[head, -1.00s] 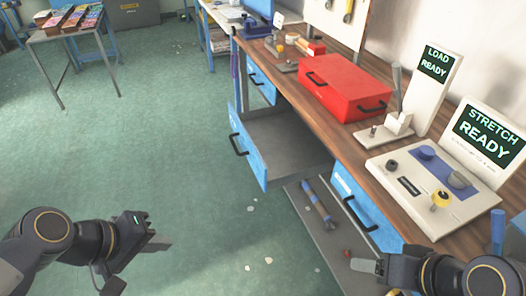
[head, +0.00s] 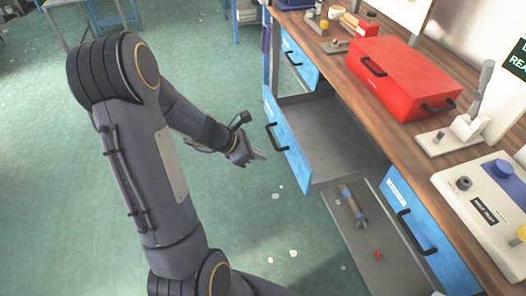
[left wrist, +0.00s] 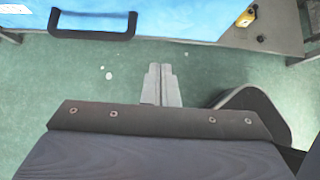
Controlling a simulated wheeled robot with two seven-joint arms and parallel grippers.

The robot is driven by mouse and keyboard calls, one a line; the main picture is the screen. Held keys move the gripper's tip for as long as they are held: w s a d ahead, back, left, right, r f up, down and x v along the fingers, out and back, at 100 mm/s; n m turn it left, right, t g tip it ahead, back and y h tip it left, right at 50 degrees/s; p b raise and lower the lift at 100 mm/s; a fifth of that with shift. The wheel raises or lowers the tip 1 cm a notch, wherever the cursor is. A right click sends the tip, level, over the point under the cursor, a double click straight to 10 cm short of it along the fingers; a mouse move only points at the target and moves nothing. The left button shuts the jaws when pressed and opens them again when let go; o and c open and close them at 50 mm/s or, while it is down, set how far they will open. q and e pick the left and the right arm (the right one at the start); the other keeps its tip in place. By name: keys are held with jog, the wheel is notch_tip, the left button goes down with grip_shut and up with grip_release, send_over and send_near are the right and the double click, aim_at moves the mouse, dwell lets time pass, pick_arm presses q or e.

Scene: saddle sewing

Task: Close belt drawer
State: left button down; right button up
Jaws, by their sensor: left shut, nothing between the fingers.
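A blue-fronted drawer (head: 287,142) stands pulled out from the workbench in the head view, with a black handle (head: 276,137) on its front. Its grey inside looks empty. My left gripper (head: 259,155) is in front of this drawer, to the left of its front and apart from it, with the fingers shut and empty. In the left wrist view the shut fingers (left wrist: 161,86) point toward a blue front (left wrist: 185,24) with a dark handle (left wrist: 92,35) up and to the left of them. My right gripper is out of view.
A red toolbox (head: 400,78) sits on the wooden benchtop. Below the open drawer, a grey lower shelf (head: 375,225) holds a tool (head: 353,205) and a small red item. Another blue drawer (head: 430,235) is closed at right.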

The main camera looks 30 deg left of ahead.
aim_at(293, 161)
pick_arm(q)
jog(key=shift+w+d+f, duration=0.75)
jog(key=shift+w+d, duration=0.15)
jog(key=shift+w, duration=0.2)
jog(key=shift+w+d+f, duration=0.8)
jog(key=shift+w+d, duration=0.15)
jog(key=shift+w, duration=0.15)
jog(key=shift+w+d+f, duration=0.75)
jog(key=shift+w+d, duration=0.15)
jog(key=shift+w, duration=0.2)
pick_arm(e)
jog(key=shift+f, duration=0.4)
pick_arm(q)
jog(key=shift+d, duration=0.1)
